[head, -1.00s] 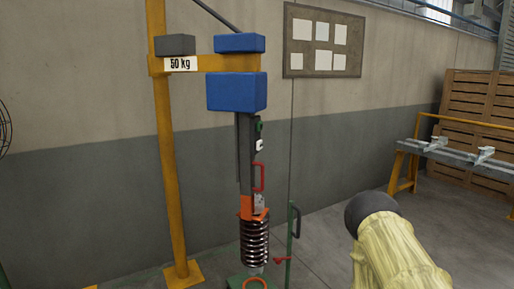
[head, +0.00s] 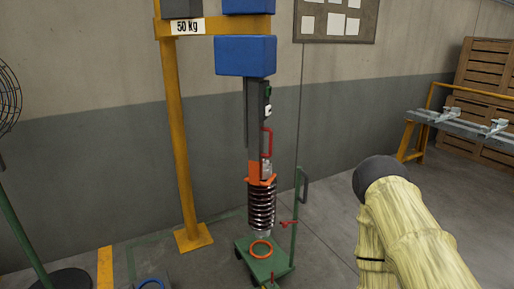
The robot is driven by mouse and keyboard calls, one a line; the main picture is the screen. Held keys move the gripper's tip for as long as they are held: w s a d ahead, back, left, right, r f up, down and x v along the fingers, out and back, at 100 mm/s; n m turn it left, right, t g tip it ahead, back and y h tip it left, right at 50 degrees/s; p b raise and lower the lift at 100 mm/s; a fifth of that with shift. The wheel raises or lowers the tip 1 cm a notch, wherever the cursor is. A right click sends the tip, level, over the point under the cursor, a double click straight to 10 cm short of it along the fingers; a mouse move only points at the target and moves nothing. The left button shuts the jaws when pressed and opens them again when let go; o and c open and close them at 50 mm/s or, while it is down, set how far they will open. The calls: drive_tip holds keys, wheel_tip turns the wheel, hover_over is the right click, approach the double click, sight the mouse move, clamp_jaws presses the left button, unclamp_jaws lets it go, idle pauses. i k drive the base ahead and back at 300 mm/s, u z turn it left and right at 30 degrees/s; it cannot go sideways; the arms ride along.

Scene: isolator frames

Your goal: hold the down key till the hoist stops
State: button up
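The hoist hangs from a yellow jib marked 50 kg, with a blue housing (head: 246,56) above a dark upright mast (head: 256,125). A small green key (head: 268,91) and a white key (head: 268,110) sit on the mast's right side; their markings are too small to read. A red handle (head: 267,142) is below them. An orange carrier (head: 261,181) at the bottom holds a dark coil spring (head: 261,206) upright above a green cart (head: 266,264). My gripper is not in view; only my yellow-sleeved arm shows at lower right, well apart from the hoist.
The yellow post (head: 180,140) stands left of the hoist. An orange ring (head: 261,249) lies on the cart, which has an upright handle at its right. A fan (head: 8,95) is at far left. A metal rack (head: 465,125) and wooden crates stand at right. Open floor lies between cart and rack.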

sight(268, 108)
drive_tip(key=u, duration=0.05)
drive_tip(key=k, duration=0.65)
drive_tip(key=z, duration=0.55)
drive_tip(key=i, duration=0.75)
drive_tip(key=z, duration=0.5)
drive_tip(key=i, duration=0.95)
drive_tip(key=u, duration=0.8)
drive_tip(key=i, duration=0.7)
drive_tip(key=u, duration=0.6)
